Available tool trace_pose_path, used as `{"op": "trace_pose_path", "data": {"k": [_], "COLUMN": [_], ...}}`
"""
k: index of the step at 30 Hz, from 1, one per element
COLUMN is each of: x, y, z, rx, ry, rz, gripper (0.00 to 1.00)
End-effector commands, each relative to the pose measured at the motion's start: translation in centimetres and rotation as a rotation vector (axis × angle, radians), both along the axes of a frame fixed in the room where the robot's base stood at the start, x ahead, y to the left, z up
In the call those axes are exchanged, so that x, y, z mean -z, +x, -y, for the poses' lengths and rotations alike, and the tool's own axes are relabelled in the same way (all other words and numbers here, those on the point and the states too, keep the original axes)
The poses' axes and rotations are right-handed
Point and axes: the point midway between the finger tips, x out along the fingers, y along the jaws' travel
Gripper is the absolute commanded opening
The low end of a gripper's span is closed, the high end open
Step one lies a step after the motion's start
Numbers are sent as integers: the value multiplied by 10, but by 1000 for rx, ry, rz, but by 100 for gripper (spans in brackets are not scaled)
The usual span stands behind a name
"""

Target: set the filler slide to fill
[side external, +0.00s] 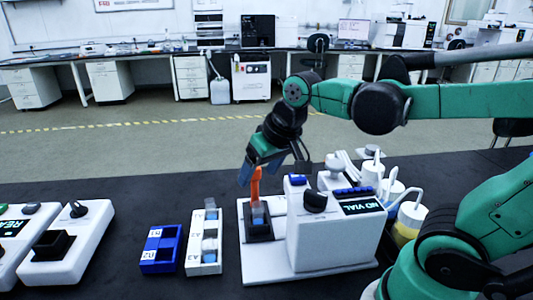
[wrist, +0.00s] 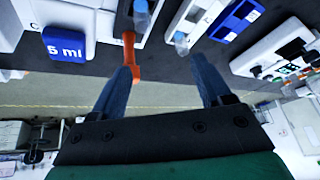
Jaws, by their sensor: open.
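The filler (side external: 330,240) is a white machine with a dark knob and a display reading "NO VIAL". At its left is a black slide holder (side external: 258,233) with a clear, blue-tinted vial (side external: 258,215) standing in it. An upright orange handle (side external: 255,184) rises at the slide; it also shows in the wrist view (wrist: 130,55). My gripper (side external: 248,176) is open just above and around the handle's top. In the wrist view my gripper (wrist: 163,63) has its two blue fingers apart, with the handle close to the left finger; whether they touch is unclear.
A white rack (side external: 190,265) with vials and a blue rack (side external: 176,232) stand left of the filler. A white device with a black socket (side external: 70,245) is farther left. Bottles with tubes (side external: 408,222) stand behind the filler. The black bench between is clear.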

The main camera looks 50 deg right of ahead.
Motion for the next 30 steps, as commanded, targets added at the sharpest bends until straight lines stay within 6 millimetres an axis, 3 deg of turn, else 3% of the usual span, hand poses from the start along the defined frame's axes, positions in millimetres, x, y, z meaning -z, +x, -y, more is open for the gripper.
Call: {"op": "trace_pose_path", "data": {"k": [5, 12, 20, 30], "x": [-10, -2, 10, 51], "y": [36, 67, 75, 75], "z": [28, 60, 71, 70], "rx": [232, 484, 571, 569], "ry": [77, 143, 161, 160], "rz": [-181, -372, -436, -435], "gripper": [71, 71, 71, 71]}}
